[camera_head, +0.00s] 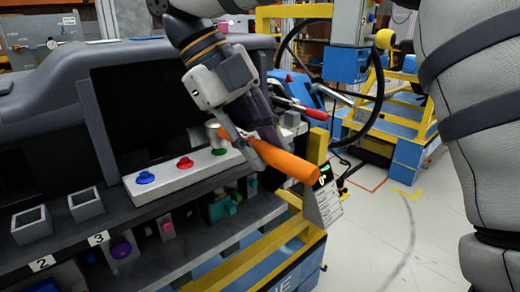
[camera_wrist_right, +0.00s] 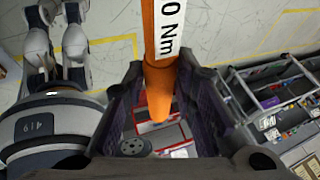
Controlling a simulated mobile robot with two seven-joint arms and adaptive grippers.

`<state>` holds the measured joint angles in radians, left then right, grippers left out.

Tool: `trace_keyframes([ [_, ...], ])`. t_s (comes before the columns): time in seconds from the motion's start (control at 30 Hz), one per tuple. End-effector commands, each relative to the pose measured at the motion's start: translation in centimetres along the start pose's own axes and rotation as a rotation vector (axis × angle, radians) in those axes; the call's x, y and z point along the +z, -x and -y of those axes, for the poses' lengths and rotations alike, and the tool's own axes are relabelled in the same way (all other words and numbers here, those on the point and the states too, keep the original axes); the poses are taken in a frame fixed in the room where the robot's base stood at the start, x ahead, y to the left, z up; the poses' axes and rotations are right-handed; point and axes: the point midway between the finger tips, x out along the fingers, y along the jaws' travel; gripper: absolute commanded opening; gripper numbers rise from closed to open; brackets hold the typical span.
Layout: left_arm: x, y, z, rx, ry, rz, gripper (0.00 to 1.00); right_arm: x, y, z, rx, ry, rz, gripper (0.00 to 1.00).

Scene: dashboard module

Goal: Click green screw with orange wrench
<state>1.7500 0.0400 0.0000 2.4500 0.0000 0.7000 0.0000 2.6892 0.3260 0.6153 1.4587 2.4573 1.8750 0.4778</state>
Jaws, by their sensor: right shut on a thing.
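The orange wrench (camera_head: 286,162) is held by my right gripper (camera_head: 247,141), which is shut on it and points down. In the right wrist view the wrench (camera_wrist_right: 158,78) lies between the fingers of my right gripper (camera_wrist_right: 165,100) and shows a white "0 Nm" label. In the head view its head end is close above the green screw (camera_head: 219,151), and its handle end points right and slightly down. I cannot tell whether wrench and screw touch. The green screw is on a pale bar beside a red screw (camera_head: 185,162) and a blue screw (camera_head: 145,177). My left gripper is not in view.
The grey dashboard module (camera_head: 165,215) has square sockets at the left and purple, pink and green parts below the bar. A yellow frame post (camera_head: 318,146) with a hanging tag (camera_head: 323,195) stands near the wrench handle. Open floor (camera_head: 400,235) lies to the right.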

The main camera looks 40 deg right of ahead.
Motion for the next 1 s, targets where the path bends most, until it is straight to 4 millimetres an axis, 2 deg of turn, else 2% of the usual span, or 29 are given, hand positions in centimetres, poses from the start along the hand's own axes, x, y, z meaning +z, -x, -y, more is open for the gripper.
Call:
trace_keyframes([
  [0.6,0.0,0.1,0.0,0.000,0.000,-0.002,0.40,-1.9,4.2,1.6,0.000,-0.003,0.004,0.00],
  [1.0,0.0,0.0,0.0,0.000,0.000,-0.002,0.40,-2.0,4.5,1.6,0.000,-0.002,0.003,0.00],
])
